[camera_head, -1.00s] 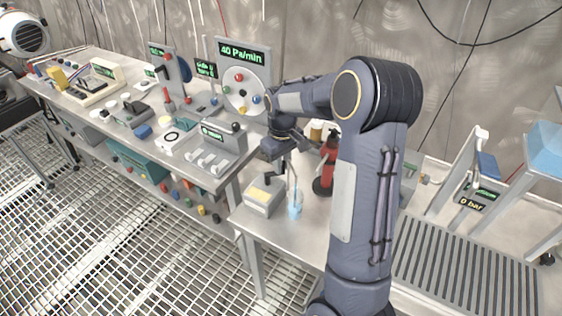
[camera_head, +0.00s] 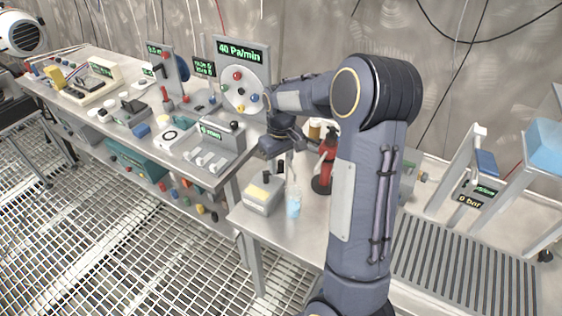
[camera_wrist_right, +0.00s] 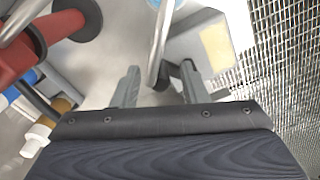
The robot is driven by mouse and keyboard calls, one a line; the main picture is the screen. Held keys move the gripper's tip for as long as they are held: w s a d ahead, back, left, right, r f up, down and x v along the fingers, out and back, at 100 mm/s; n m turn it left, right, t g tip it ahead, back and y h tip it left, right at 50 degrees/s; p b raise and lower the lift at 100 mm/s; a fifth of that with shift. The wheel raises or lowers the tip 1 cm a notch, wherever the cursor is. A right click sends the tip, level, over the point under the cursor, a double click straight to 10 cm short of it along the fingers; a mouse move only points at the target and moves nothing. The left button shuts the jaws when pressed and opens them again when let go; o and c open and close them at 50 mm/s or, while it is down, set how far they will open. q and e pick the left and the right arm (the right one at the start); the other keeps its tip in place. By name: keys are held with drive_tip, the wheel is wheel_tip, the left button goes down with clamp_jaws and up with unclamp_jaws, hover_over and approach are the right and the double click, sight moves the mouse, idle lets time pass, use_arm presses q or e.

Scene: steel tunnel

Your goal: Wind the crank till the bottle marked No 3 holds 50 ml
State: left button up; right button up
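A small clear bottle (camera_head: 293,205) with pale blue liquid stands on the steel table beside a pale box with a yellow label (camera_head: 262,194). I cannot read a mark or level on the bottle. The box also shows in the right wrist view (camera_wrist_right: 205,45). A black knob stands up by the box; which part is the crank I cannot tell. My right gripper (camera_head: 288,152) is above the box and bottle. In the right wrist view its fingers (camera_wrist_right: 158,84) are apart, with a bent metal rod (camera_wrist_right: 160,45) showing between them; contact is unclear. My left gripper is not in view.
A red device on a black base (camera_head: 321,184) stands right of the bottle, close to my right arm. The table front is clear.

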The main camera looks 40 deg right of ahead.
wheel_tip(320, 180, up, 8)
drive_tip(key=shift+f, duration=0.1)
idle(0.5)
drive_tip(key=n+p, duration=0.1)
drive_tip(key=p, duration=0.3)
drive_tip(key=r+n+p, duration=0.1)
drive_tip(key=n+p, duration=0.1)
drive_tip(key=p, duration=0.3)
drive_tip(key=shift+f+n, duration=0.3)
drive_tip(key=shift+f, duration=0.05)
wheel_tip(320, 180, down, 8)
drive_tip(key=shift+f+p, duration=0.1)
drive_tip(key=shift+p, duration=0.8)
drive_tip(key=shift+c, duration=0.2)
